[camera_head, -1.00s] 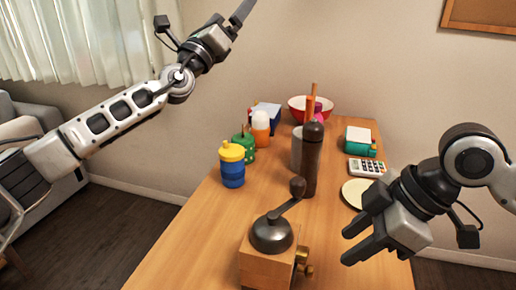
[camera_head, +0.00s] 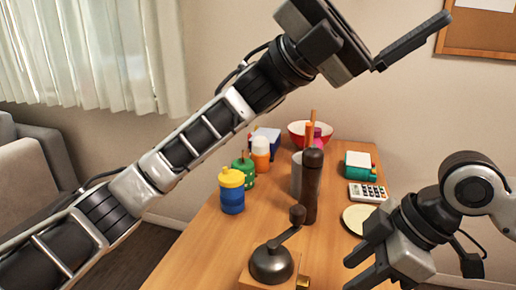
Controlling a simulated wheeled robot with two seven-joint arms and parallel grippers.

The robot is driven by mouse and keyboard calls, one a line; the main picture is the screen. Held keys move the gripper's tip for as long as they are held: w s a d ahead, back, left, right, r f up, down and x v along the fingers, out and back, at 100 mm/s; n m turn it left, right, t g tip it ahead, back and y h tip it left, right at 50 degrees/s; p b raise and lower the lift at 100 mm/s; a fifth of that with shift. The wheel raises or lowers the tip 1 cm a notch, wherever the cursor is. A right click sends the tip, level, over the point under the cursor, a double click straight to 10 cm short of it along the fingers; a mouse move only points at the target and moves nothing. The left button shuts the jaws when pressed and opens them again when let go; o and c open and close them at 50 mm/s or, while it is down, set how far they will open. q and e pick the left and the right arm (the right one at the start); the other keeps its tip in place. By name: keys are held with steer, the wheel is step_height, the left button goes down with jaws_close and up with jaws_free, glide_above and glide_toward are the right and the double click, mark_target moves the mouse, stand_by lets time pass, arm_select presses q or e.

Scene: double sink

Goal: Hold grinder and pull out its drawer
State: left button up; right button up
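The grinder (camera_head: 271,262) stands upright near the front of the wooden table, with a dark metal dome, a crank handle with a dark knob, and a wooden body cut off by the bottom edge. A brass-coloured knob (camera_head: 303,283) shows at its right side. My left gripper (camera_head: 410,40) is raised high at the upper right of the view, well above the table; one long finger shows, the other is not clearly seen. My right gripper (camera_head: 357,270) is to the right of the grinder, apart from it, its fingers spread with nothing between them.
Behind the grinder stand a dark tall bottle (camera_head: 311,186) and a blue-and-yellow cup (camera_head: 231,191). A plate (camera_head: 358,219), a calculator (camera_head: 367,193) and a red bowl (camera_head: 308,133) are further back. The table (camera_head: 210,253) is clear left of the grinder.

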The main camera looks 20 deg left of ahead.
arm_select(q)
steer(key=s+d+f+m+g+y, duration=0.3)
steer(key=s+f+m+y, duration=0.3)
steer(key=s+m+y, duration=0.15)
steer(key=m+t+y, duration=0.3)
steer(key=t+y, duration=0.8)
steer(key=y, duration=0.6)
glide_above(258, 255)
step_height(258, 255, down, 17)
step_height(258, 255, down, 16)
steer(key=shift+s, duration=0.1)
steer(key=c, duration=1)
steer(key=shift+c, duration=0.2)
